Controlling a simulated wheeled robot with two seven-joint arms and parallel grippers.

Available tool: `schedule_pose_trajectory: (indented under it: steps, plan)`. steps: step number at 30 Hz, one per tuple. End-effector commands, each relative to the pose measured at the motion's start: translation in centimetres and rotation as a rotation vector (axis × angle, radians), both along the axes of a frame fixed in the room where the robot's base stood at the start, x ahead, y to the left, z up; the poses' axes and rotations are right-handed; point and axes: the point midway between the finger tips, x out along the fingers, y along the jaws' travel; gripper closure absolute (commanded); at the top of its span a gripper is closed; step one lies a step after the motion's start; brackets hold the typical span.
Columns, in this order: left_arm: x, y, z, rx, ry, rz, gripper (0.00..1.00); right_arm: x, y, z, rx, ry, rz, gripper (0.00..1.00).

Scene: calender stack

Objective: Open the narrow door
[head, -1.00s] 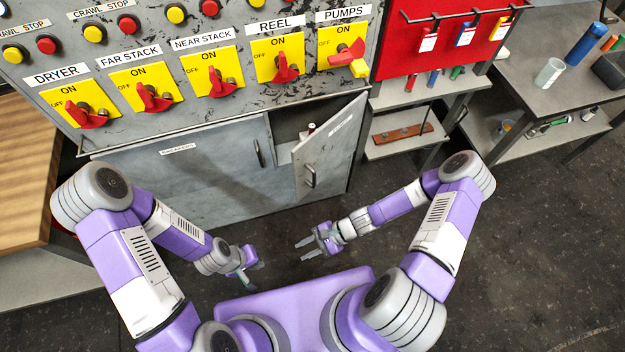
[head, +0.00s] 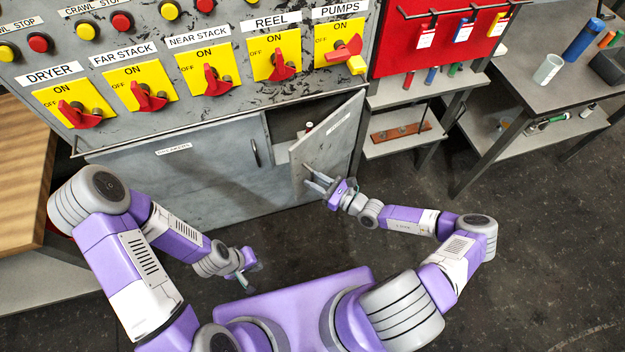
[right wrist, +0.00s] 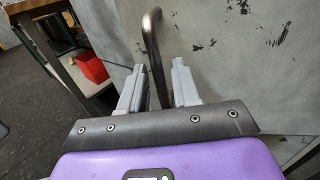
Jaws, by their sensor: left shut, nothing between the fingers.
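The narrow door (head: 334,140) of the grey cabinet stands partly open, swung out at the right end of the cabinet front, with a dark gap behind its left edge. My right gripper (head: 312,180) is at this door's lower part, over its handle. In the right wrist view the bar handle (right wrist: 152,50) runs down between the two fingers of the right gripper (right wrist: 158,85), which are apart on either side of it; I see a gap beside the bar. My left gripper (head: 250,270) is shut and empty, low in front of the cabinet, away from the door.
The wide breakers door (head: 190,178) is closed, left of the narrow door. Above is a panel with yellow switch plates (head: 207,70). Shelves (head: 405,140) stand right of the open door. The dark floor (head: 290,245) in front is clear.

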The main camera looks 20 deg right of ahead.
Motion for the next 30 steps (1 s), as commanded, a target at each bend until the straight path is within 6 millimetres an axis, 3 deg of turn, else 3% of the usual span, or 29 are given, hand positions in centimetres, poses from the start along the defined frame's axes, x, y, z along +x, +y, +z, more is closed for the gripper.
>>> schedule_pose_trajectory:
  steps: [12, 18, 30]
  plan:
    - [0.0, -0.01, -0.17, 0.0, 0.0, 0.0, 1.0, 0.74, 0.71, 0.01, -0.001, 0.001, 0.001, 0.7]
    - [0.0, -0.01, -0.17, 0.0, 0.0, 0.0, 1.0, 0.71, 0.7, 0.0, -0.001, 0.001, 0.001, 1.0]
    - [0.0, -0.01, -0.25, 0.0, 0.0, 0.0, 1.0, 0.57, 0.47, -0.05, -0.003, 0.001, 0.004, 1.0]
